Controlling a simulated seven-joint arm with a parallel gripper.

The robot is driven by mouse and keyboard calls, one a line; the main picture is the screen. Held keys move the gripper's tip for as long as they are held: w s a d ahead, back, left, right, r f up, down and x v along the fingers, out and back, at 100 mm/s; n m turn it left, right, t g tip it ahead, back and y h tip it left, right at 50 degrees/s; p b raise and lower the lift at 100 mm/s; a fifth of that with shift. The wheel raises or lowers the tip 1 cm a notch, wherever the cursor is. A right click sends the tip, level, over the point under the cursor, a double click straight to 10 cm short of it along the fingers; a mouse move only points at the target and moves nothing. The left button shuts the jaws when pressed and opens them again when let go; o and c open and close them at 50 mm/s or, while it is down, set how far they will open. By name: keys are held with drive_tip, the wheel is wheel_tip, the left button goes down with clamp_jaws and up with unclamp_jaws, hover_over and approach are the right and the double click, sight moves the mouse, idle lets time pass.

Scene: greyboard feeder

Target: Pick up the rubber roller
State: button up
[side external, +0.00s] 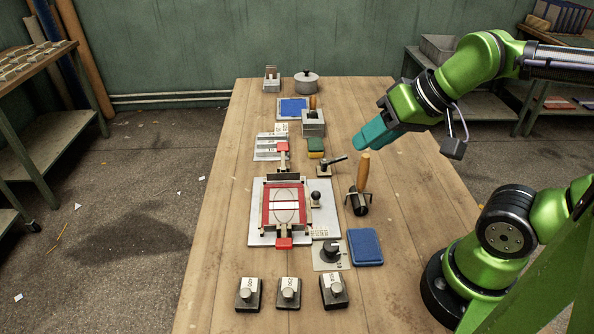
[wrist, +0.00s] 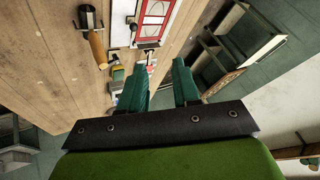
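The rubber roller (side external: 359,203) has a black cylinder in a dark frame and a wooden handle (side external: 363,170) that points up in the side view. It rests on the table right of the red-framed plate. In the wrist view the roller (wrist: 89,17) is at the upper left, clear of my fingers, with its handle (wrist: 98,49) pointing down the picture. My gripper (side external: 362,140) has teal fingers and hangs above the table, beyond the roller's handle in the side view and apart from it. In the wrist view its fingers (wrist: 160,67) are spread with nothing between them.
The red-framed plate (side external: 260,236) stands left of the roller. A blue pad (side external: 365,247) and a dial plate (side external: 330,254) lie nearer the camera. A small black-handled lever (side external: 333,163) sits close to the handle. Free table (side external: 415,205) lies right of the roller.

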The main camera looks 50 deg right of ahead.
drive_tip(key=o, duration=0.4)
drive_tip(key=shift+c, duration=0.2)
drive_tip(key=r+n+g+h, duration=0.1)
drive_tip(key=n+g+h, duration=0.1)
drive_tip(key=g, duration=0.5)
hover_over(369, 154)
wheel_tip(369, 154, down, 11)
drive_tip(key=shift+w+a+f, duration=0.1)
drive_tip(key=shift+a+f, duration=0.1)
drive_tip(key=shift+f, duration=1.15)
drive_tip(key=shift+a+f, duration=0.2)
drive_tip(key=shift+f, duration=1.15)
